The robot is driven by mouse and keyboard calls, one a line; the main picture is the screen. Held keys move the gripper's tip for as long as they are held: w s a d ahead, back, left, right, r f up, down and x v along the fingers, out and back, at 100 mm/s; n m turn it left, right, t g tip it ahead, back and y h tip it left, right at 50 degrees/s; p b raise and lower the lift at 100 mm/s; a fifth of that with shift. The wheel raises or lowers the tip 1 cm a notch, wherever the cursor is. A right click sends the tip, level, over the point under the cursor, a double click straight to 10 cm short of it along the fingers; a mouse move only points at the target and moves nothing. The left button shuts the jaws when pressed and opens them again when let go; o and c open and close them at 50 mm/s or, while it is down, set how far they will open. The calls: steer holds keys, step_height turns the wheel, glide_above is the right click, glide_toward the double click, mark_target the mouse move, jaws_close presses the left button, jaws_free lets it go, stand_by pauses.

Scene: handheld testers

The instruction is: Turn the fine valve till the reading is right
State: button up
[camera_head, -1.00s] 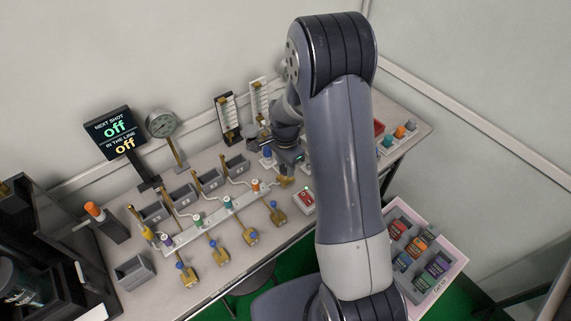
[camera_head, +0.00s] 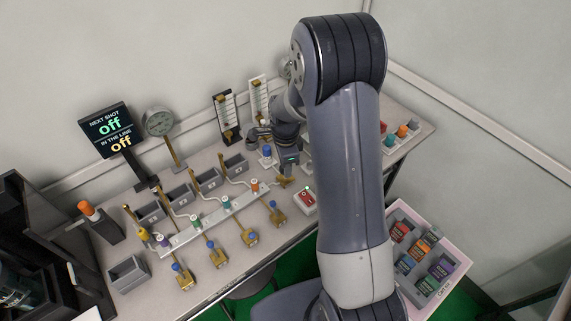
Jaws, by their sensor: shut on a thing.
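My gripper (camera_head: 287,166) points down at the bench to the right of the blue-knobbed block, partly hidden by my arm. It is shut at a small brass fitting (camera_head: 285,183) just under its fingers; I cannot tell for certain that this is the fine valve. Two upright flow meters, one black (camera_head: 226,112) and one white (camera_head: 259,98), stand at the back; their readings are too small to make out. A round dial gauge (camera_head: 158,122) stands left of them. The display (camera_head: 110,131) reads "NEXT SHOT off" and "IN THE LINE off".
A white manifold (camera_head: 180,240) with coloured knobs and several brass valves lies left of my gripper, grey bins (camera_head: 208,180) behind it. A red-topped box (camera_head: 305,199) with a green light sits near the front edge. A pink tray (camera_head: 459,267) of coloured blocks is at right.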

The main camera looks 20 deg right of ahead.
steer(key=o, duration=1)
step_height(320, 180, up, 11)
steer(key=shift+f, duration=0.15)
step_height(320, 180, down, 11)
steer(key=shift+r+n+p, duration=0.2)
steer(key=shift+n+p, duration=0.1)
steer(key=shift+n, duration=0.8)
